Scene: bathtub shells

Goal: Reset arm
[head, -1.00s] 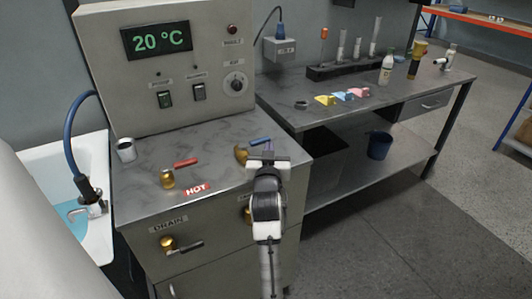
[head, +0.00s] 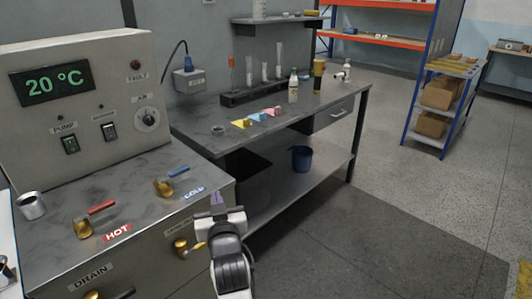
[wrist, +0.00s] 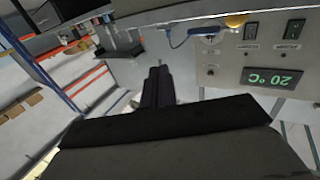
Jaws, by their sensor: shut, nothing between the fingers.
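My gripper (head: 217,200) is in front of the right edge of the metal control cabinet (head: 150,232) in the head view, below the blue cold tap handle (head: 178,171). Its fingers are together and nothing shows between them. In the wrist view my gripper (wrist: 158,72) points into the room with its dark fingers side by side. The wrist view is turned, with the control panel (wrist: 250,60) at its right. The panel display reads 20 °C.
A red hot tap handle (head: 102,207) and a metal cup (head: 31,206) are on the cabinet top. A workbench (head: 205,131) with bottles and tubes stands behind to the right, a blue bin (head: 301,158) on its lower shelf.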

